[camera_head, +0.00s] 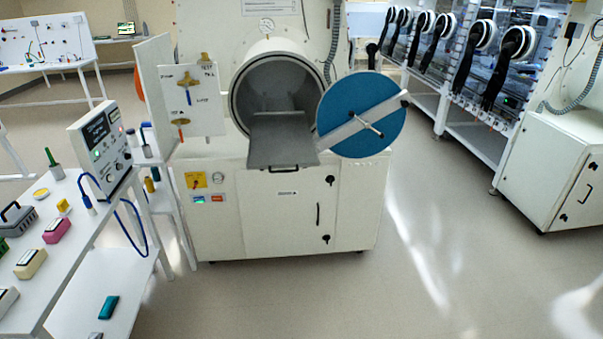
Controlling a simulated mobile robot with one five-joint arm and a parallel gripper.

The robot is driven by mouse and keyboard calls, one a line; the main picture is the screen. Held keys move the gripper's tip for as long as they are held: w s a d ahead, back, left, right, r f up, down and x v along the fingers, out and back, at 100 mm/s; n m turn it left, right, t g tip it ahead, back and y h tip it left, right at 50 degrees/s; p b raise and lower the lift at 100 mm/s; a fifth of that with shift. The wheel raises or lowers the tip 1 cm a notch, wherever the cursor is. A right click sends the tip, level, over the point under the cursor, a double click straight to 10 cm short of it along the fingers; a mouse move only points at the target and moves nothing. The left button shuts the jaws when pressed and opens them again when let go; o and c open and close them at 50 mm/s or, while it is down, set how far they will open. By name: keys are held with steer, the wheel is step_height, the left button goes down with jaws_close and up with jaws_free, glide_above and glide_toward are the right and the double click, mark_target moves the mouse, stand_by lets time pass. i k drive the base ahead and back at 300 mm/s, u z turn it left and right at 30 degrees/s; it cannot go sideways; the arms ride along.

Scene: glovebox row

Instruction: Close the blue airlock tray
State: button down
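The airlock is a wide cylinder (245,105) on a white cabinet, with its round mouth facing me. Its blue round door (345,110) is swung open to the right, with a pale bar and a dark handle across it. A grey tray (283,145) sticks out of the mouth toward me, with a dark handle (290,168) on its front edge. The tray's rear part lies inside the chamber. My gripper is not in view.
A white bench (85,235) with a control box (100,145) and small coloured items stands at the left. A panel with valves (190,100) stands left of the mouth. Gloveboxes (480,65) line the right. The floor (380,285) in front is clear.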

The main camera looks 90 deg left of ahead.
mark_target(283, 139)
steer(key=u, duration=0.1)
steer(key=i, duration=0.25)
steer(key=u, duration=4.75)
steer(key=i, duration=1.05)
steer(key=z, duration=0.05)
